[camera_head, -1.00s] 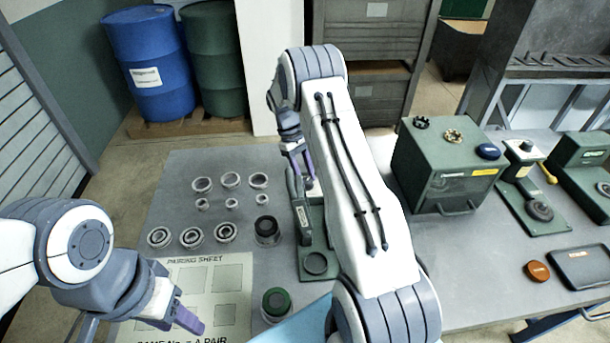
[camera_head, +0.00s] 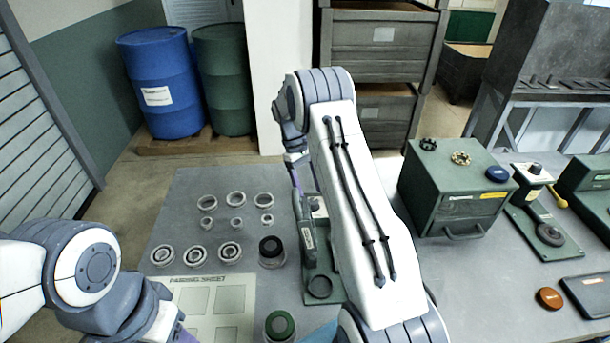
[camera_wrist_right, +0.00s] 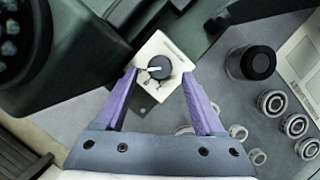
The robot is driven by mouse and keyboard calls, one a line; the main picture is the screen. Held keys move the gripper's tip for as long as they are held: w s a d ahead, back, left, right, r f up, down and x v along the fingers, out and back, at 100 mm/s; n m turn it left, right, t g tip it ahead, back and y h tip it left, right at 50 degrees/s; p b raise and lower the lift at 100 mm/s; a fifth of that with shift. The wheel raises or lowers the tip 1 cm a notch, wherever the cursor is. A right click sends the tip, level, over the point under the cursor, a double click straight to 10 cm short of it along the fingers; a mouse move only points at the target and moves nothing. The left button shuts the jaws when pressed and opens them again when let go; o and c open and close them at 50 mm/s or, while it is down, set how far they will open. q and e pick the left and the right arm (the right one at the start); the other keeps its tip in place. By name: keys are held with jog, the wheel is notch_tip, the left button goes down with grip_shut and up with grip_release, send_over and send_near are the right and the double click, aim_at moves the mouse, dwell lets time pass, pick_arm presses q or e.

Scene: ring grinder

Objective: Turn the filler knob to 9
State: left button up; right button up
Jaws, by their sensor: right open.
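In the right wrist view the filler knob (camera_wrist_right: 153,66) is a round dark knob with a white pointer, on a white plate (camera_wrist_right: 166,50). The pointer lies roughly level across the picture; the plate's markings are too small to read. My right gripper (camera_wrist_right: 158,74) is open, its purple fingers on either side of the knob, apart from it. In the head view the right gripper (camera_head: 298,174) is partly hidden by my arm, above the green filler stand (camera_head: 308,270); the knob is hardly visible there. My left gripper (camera_head: 180,335) is cut off at the bottom left edge.
Several metal rings (camera_head: 230,252) and a black-capped jar (camera_head: 271,252) stand left of the filler. A green-capped jar (camera_head: 280,325) and the pairing sheet (camera_head: 240,285) are nearer.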

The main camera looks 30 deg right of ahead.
jog(key=b+v, duration=0.1)
jog(key=v, duration=0.6)
jog(key=shift+r, duration=0.4)
jog(key=shift+w, duration=0.15)
jog(key=s+a+r+n+t, duration=0.1)
jog(key=s+a+r, duration=0.25)
jog(key=a, duration=0.65)
jog(key=s+a+r+n+t, duration=0.1)
jog(key=s+a+r+n, duration=0.3)
jog(key=a, duration=0.6)
jog(key=s+a+f+t+y, duration=0.1)
jog(key=s+a, duration=0.3)
jog(key=s, duration=0.8)
jog(key=s+a+f+t+y, duration=0.1)
jog(key=s+a, duration=0.3)
jog(key=s, duration=0.9)
jog(key=shift+s+a+f, duration=0.2)
jog(key=shift+s+f, duration=0.05)
jog(key=shift+f, duration=0.15)
